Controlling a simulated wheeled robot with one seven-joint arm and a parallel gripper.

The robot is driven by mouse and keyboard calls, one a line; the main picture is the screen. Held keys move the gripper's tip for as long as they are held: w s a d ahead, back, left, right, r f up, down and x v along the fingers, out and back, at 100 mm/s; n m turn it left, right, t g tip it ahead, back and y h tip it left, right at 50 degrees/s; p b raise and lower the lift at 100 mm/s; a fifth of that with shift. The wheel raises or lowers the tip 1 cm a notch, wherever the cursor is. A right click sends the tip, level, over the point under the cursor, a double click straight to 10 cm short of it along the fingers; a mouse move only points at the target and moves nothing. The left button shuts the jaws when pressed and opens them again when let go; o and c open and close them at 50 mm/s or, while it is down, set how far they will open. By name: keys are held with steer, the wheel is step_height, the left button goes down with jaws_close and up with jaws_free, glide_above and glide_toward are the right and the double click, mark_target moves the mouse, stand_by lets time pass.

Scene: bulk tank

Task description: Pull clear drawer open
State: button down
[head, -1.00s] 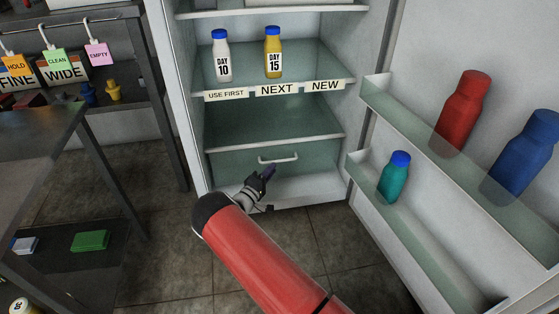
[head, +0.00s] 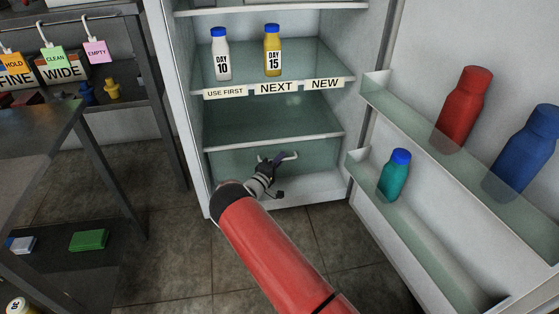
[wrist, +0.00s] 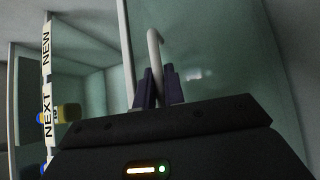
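The clear drawer (head: 232,168) sits at the bottom of the open fridge, its greenish front flush under the lowest shelf. Its pale bar handle (head: 292,155) is partly hidden behind my gripper (head: 279,159). In the wrist view the handle (wrist: 154,47) runs down between the two dark purple fingers of my gripper (wrist: 159,88). The fingers stand close on either side of it, with little or no gap, and look shut on it. The drawer looks closed.
The fridge door (head: 419,60) stands open at the right, with red, blue and teal bottles on its shelves. Two dated bottles stand on the shelf above. A dark metal table (head: 40,150) is at the left. The floor before the fridge is clear.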

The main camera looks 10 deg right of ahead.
steer(key=shift+s, duration=0.1)
steer(key=s+p, duration=1)
steer(key=s, duration=1.1)
steer(key=c, duration=1.8)
jaws_free()
steer(key=shift+w, duration=0.1)
steer(key=shift+o, duration=0.2)
steer(key=v, duration=0.8)
